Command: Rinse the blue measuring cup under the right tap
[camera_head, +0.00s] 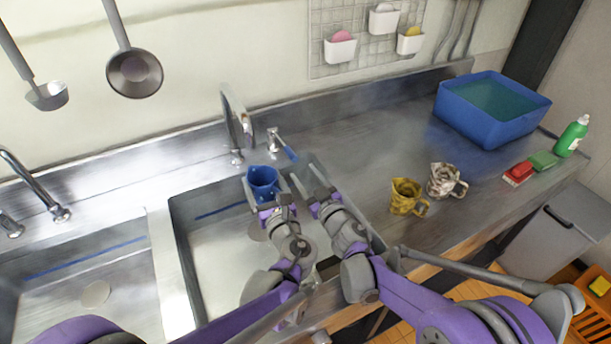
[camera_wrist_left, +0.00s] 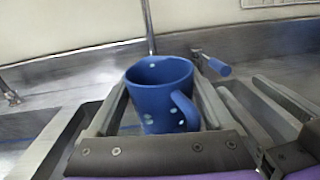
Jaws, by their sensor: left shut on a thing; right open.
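The blue measuring cup (camera_head: 262,180) is upright over the right sink basin (camera_head: 225,262), just below and in front of the right tap (camera_head: 238,118). My left gripper (camera_head: 264,194) is shut on the cup. In the left wrist view the cup (camera_wrist_left: 160,92) sits between the two fingers, its handle toward the right and white spots on its side. The tap's lever (camera_head: 285,146) has a blue grip and also shows in the left wrist view (camera_wrist_left: 216,67). My right gripper (camera_head: 311,186) is open beside the cup, near the basin's right edge. I cannot tell whether water runs.
A left basin with its own tap (camera_head: 40,187) lies at the left. A yellow mug (camera_head: 405,197) and a silver patterned mug (camera_head: 445,181) stand on the counter at right. Beyond are a blue tub (camera_head: 465,115), red and green sponges and a green bottle (camera_head: 572,137). The counter between is clear.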

